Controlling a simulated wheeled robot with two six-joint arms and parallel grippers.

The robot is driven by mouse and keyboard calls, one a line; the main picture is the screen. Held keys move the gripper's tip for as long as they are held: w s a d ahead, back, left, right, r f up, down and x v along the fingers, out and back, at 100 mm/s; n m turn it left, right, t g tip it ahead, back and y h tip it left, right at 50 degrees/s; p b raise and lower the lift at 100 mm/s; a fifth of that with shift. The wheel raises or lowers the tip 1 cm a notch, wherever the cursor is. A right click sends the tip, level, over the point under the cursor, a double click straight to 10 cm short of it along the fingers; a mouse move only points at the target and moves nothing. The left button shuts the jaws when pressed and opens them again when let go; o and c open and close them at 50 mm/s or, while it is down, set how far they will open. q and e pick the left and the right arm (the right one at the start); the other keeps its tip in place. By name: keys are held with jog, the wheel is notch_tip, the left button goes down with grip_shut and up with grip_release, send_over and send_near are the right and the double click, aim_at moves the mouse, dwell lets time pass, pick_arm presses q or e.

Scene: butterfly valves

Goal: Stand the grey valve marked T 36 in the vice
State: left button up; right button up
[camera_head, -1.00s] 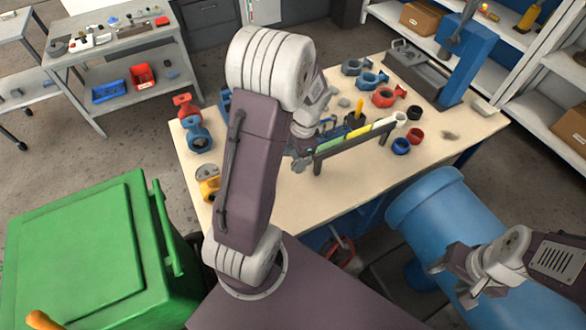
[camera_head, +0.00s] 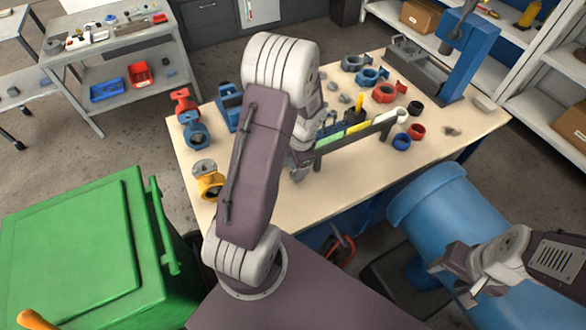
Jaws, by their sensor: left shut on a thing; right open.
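A blue fixture (camera_head: 230,104), which may be the vice, stands at the table's left, partly behind my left arm. My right gripper (camera_head: 462,283) is open and empty at the lower right, over the blue cylinder and away from the table top.
The table (camera_head: 340,185) also holds red valves (camera_head: 184,103) (camera_head: 384,93), blue valves (camera_head: 195,132) (camera_head: 371,76), a yellow valve (camera_head: 210,186), a rack (camera_head: 355,137) and several rings. A blue press (camera_head: 456,55) stands at the back right. A green bin (camera_head: 85,250) is left.

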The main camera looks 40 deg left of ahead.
pick_arm(q)
jog(key=shift+f, duration=1.25)
jog(key=shift+w, duration=0.15)
jog(key=shift+f+b, duration=0.15)
jog(key=shift+b, duration=0.2)
jog(key=o, duration=2.1)
